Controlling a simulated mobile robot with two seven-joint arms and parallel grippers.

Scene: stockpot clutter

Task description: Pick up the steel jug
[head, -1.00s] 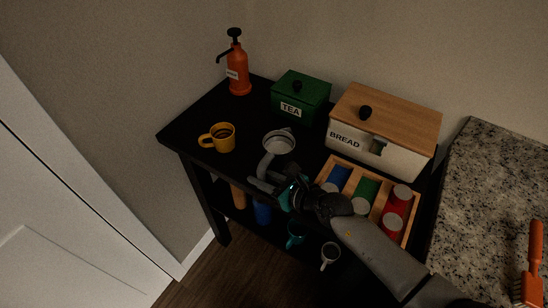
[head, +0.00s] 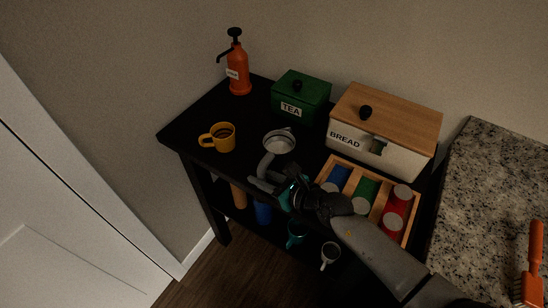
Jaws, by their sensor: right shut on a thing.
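The steel jug (head: 279,141) stands on the black table, right of the yellow mug and in front of the green tea box. Its round rim and the handle (head: 266,164) toward me show; its lower body is partly hidden. My right gripper (head: 263,180) comes in from the lower right and is shut on the jug's handle. The jug looks upright, and I cannot tell whether its base touches the table. My left gripper is not in view.
A yellow mug (head: 222,137), an orange pump bottle (head: 238,70), a green tea box (head: 301,97) and a bread box (head: 385,122) stand around the jug. A wooden tray (head: 410,224) with coloured cans lies to the right. Cups sit on the lower shelf.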

